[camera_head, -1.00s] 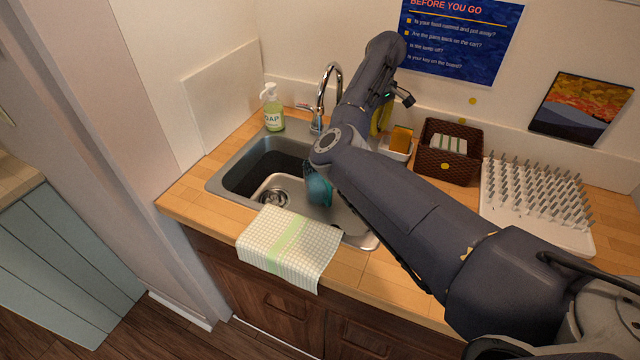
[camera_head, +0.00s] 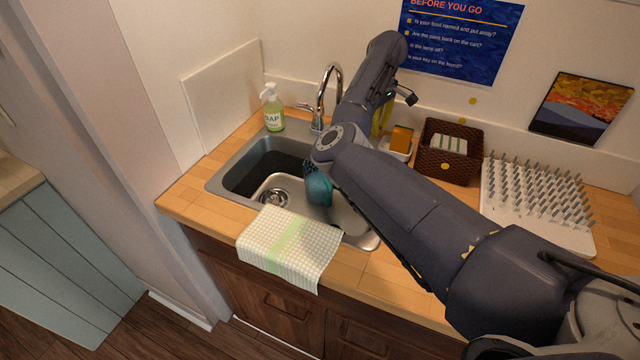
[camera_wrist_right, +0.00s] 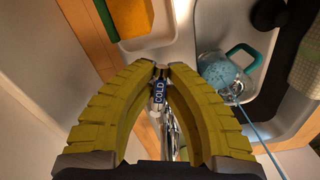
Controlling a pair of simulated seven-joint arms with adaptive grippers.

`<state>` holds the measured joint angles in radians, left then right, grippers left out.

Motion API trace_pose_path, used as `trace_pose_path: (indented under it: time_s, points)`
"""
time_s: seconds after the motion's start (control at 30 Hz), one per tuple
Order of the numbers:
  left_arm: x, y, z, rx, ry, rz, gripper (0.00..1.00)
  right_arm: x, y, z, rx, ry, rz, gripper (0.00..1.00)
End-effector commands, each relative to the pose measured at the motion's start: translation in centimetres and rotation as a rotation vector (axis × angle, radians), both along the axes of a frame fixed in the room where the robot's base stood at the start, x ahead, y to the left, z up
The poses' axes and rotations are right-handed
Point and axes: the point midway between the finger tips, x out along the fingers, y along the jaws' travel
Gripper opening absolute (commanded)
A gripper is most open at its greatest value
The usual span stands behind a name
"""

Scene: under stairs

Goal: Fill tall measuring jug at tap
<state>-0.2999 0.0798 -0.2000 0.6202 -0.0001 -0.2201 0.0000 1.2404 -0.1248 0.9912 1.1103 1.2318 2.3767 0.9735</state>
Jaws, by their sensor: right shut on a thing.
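The chrome tap (camera_head: 325,95) arches over the back of the sink (camera_head: 232,158). My right gripper (camera_wrist_right: 160,68) has yellow fingers closed around the tap's cold handle (camera_wrist_right: 158,92), which bears a "COLD" label. In the head view the yellow fingers (camera_head: 381,118) show only partly behind my arm. The measuring jug (camera_head: 319,189), clear blue with a teal handle, is in the sink and partly covered by my arm. It also shows in the wrist view (camera_wrist_right: 218,72). A thin pale blue line runs from it to the lower right; I cannot tell whether it is water. My left gripper is out of view.
A soap bottle (camera_head: 272,108) stands behind the sink's left corner. A checked towel (camera_head: 290,250) hangs over the front edge. An orange sponge (camera_head: 401,138), a brown basket (camera_head: 447,167) and a pegged drying rack (camera_head: 535,235) stand to the right.

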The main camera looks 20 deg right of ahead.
Motion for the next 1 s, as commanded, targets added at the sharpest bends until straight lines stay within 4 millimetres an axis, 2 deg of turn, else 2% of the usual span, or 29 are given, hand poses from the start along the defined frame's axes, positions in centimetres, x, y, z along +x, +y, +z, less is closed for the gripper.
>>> trace_pose_path:
  time_s: [0.57,0.83,1.0]
  points:
    - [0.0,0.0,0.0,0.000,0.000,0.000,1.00,0.1,-0.1,0.1,-0.001,0.000,0.010,0.00]
    - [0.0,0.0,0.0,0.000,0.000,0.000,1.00,1.0,-1.3,0.2,-0.002,-0.001,0.269,0.00]
    - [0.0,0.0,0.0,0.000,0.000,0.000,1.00,1.3,-1.6,0.1,0.000,-0.002,0.371,0.00]
